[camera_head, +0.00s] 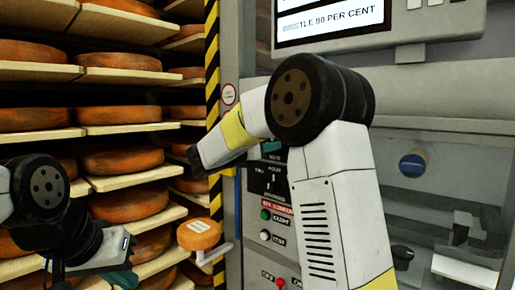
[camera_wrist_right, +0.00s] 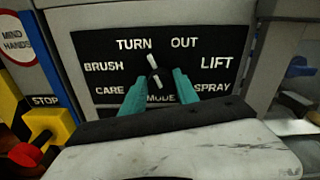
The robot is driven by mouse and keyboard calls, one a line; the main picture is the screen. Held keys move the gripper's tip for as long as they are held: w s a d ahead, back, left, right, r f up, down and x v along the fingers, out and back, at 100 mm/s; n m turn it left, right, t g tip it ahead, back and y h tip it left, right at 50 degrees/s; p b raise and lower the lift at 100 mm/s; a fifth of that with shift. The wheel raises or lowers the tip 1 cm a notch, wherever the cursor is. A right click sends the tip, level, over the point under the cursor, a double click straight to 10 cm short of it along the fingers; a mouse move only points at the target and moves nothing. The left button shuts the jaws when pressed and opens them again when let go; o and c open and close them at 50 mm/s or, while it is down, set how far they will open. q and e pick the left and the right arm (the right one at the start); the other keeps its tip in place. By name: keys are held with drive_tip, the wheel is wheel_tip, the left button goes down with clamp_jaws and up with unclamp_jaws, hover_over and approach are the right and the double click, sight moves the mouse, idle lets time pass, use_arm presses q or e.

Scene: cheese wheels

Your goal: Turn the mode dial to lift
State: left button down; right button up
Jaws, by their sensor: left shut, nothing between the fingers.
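The mode dial (camera_wrist_right: 153,62) shows in the right wrist view as a dark knob with a white pointer line, on a black plate (camera_wrist_right: 212,88) lettered TURN, OUT, BRUSH, LIFT, CARE, SPRAY and MODE. The line stands nearly upright, its top leaning slightly left between TURN and OUT; LIFT is at the right. My right gripper (camera_wrist_right: 159,77) is open, its teal fingers on either side of the lower dial; I cannot tell whether they touch it. In the head view my right arm hides part of the panel. My left gripper (camera_head: 124,275) is shut and empty at the lower left.
Shelves of orange cheese wheels (camera_head: 123,160) fill the left. A smaller orange cheese (camera_head: 198,234) sits near a striped post (camera_head: 212,60). A yellow part with a red knob (camera_wrist_right: 48,135) lies left of the dial plate. A screen (camera_head: 330,16) hangs above.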

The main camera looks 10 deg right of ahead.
clamp_jaws()
drive_tip(key=shift+m, duration=0.4)
drive_tip(key=shift+s+m, duration=0.1)
drive_tip(key=shift+m, duration=8.3)
drive_tip(key=shift+f, duration=0.1)
drive_tip(key=o, duration=0.5)
unclamp_jaws()
